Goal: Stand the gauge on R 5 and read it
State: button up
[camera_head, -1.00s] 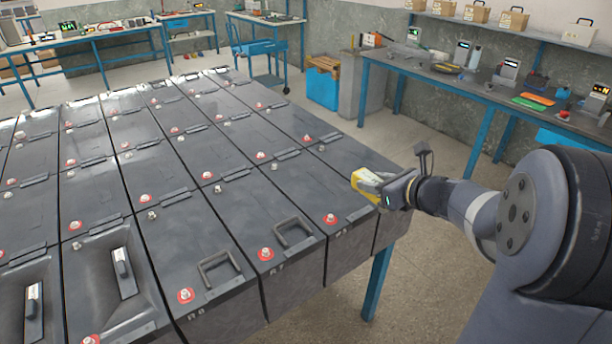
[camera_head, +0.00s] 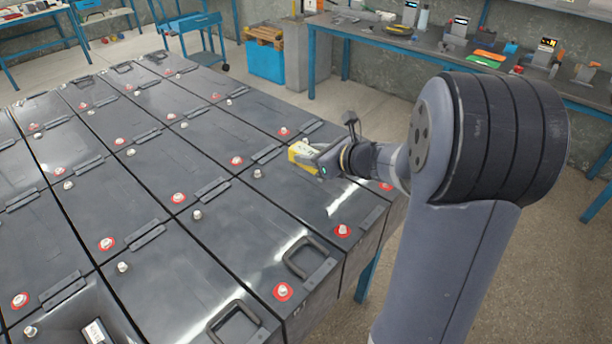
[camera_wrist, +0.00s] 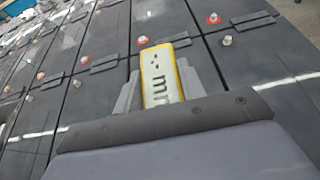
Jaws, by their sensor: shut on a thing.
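My gripper (camera_head: 312,160) is shut on a yellow-edged gauge (camera_head: 301,153) and holds it over the right-hand rows of batteries in the head view. In the wrist view the gauge (camera_wrist: 162,80) shows a pale face with dark marks, lying between the grey fingers. Whether it touches a battery lid below cannot be told. The batteries (camera_head: 250,215) are dark grey boxes in rows, with terminals on red rings and plain metal terminals. Labels on the near battery ends are too small or out of view, so I cannot pick out R 5.
A workbench (camera_head: 420,45) with meters and tools stands along the back wall. A blue crate (camera_head: 266,62) stands on the floor behind the batteries. Carry handles (camera_head: 305,258) stick up on the near batteries. Floor is free at the right.

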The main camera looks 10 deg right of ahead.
jog(key=shift+f, duration=3.05)
jog(key=shift+f+b, duration=0.15)
jog(key=shift+b, duration=0.2)
jog(key=o, duration=1.1)
jog(key=shift+r+p, duration=0.3)
jog(key=shift+p, duration=0.05)
jog(key=b+v, duration=0.1)
jog(key=v, duration=1.1)
jog(key=shift+f, duration=0.25)
